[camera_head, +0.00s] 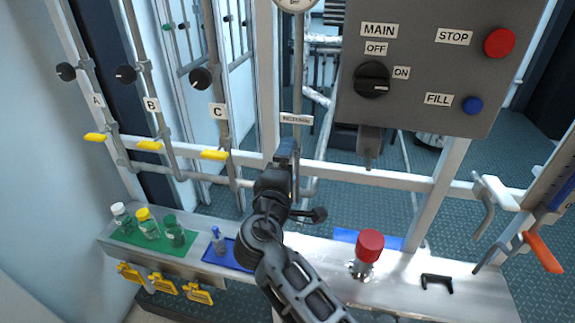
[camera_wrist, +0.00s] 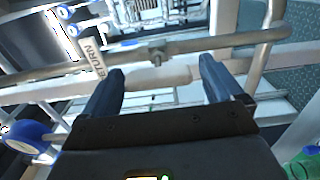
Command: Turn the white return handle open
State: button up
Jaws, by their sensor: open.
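In the wrist view, a short white handle (camera_wrist: 168,77) lies across the gap between the two blue-black fingers of my gripper (camera_wrist: 162,66). It is on or just under a grey pipe, beside a tilted label reading RETURN (camera_wrist: 92,58). The fingers are apart; whether either one touches the handle I cannot tell. In the head view my gripper (camera_head: 285,150) is at the horizontal white rail, just below a small label plate (camera_head: 296,119) on a vertical pipe. My gripper and arm hide the white handle there.
A grey control box (camera_head: 425,60) with a dial and buttons hangs to the right. Yellow handles (camera_head: 149,146) line the left pipes. An orange lever (camera_head: 543,252) is far right.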

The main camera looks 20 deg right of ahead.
jog(key=b+v, duration=0.1)
jog(key=v, duration=0.6)
jog(key=shift+s+a+b, duration=0.25)
jog(key=shift+s+b, duration=0.05)
jog(key=shift+b, duration=0.1)
jog(key=s+d+f+m+g+y, duration=0.1)
jog(key=s+f+y, duration=0.3)
jog(key=s+f, duration=0.55)
jog(key=s+d+f+g+y, duration=0.1)
jog(key=s+f+y, duration=0.5)
jog(key=s, duration=0.6)
jog(key=s+r+m, duration=0.2)
jog(key=s+m, duration=0.2)
jog(key=s, duration=0.8)
jog(key=s+d+r+m+t, duration=0.2)
jog(key=s+r+m, duration=0.4)
jog(key=s+r, duration=0.4)
jog(key=shift+d+r+y, duration=0.3)
jog(key=shift+d+r, duration=0.25)
jog(key=shift+d, duration=0.05)
